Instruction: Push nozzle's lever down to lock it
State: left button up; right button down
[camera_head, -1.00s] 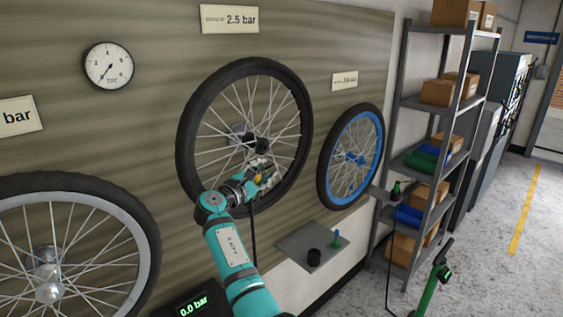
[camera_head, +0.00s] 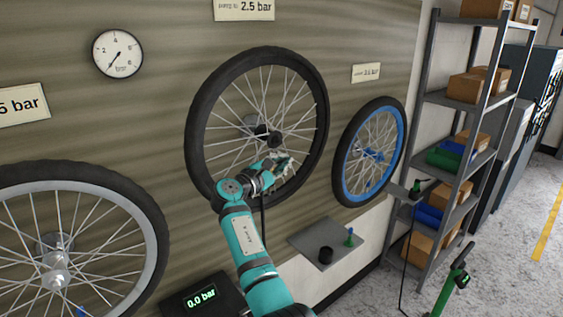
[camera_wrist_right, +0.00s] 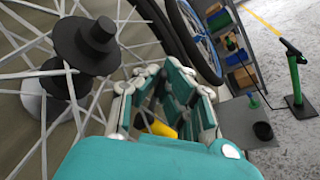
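My right gripper (camera_head: 278,165) is in front of the lower right spokes of the middle wheel (camera_head: 194,150), inside its black tyre. In the right wrist view the gripper's fingers (camera_wrist_right: 168,95) fill the middle, and a small yellow part (camera_wrist_right: 163,129) shows between them. I cannot tell whether this belongs to the nozzle or whether the fingers grip it. A thin black hose (camera_head: 262,217) hangs below the gripper. The nozzle and its lever are not clearly visible; the gripper covers that spot. My left gripper is out of view.
The black hub piece (camera_wrist_right: 92,42) sticks out close to the gripper. A blue-rimmed wheel (camera_head: 347,165) hangs to the right. Below it a small grey shelf (camera_head: 310,240) holds a black cup (camera_head: 326,255). The display (camera_head: 202,298) reads 0.0 bar. A green pump (camera_head: 452,287) stands at right.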

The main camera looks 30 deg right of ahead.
jog(key=shift+f+b, duration=0.25)
jog(key=shift+b, duration=0.3)
jog(key=shift+f+m+b, duration=0.75)
jog(key=shift+m+b, duration=1.55)
jog(key=shift+b, duration=1.1)
jog(key=shift+f+m+b, duration=0.8)
jog(key=shift+m+b, duration=1.5)
jog(key=shift+b, duration=1.05)
jog(key=shift+f+m+b, duration=0.75)
jog(key=shift+m+b, duration=1.55)
jog(key=shift+b, duration=1.1)
jog(key=c, duration=2)
grip_release()
jog(key=o, duration=0.5)
jog(key=shift+r, duration=0.1)
jog(key=shift+o, duration=0.2)
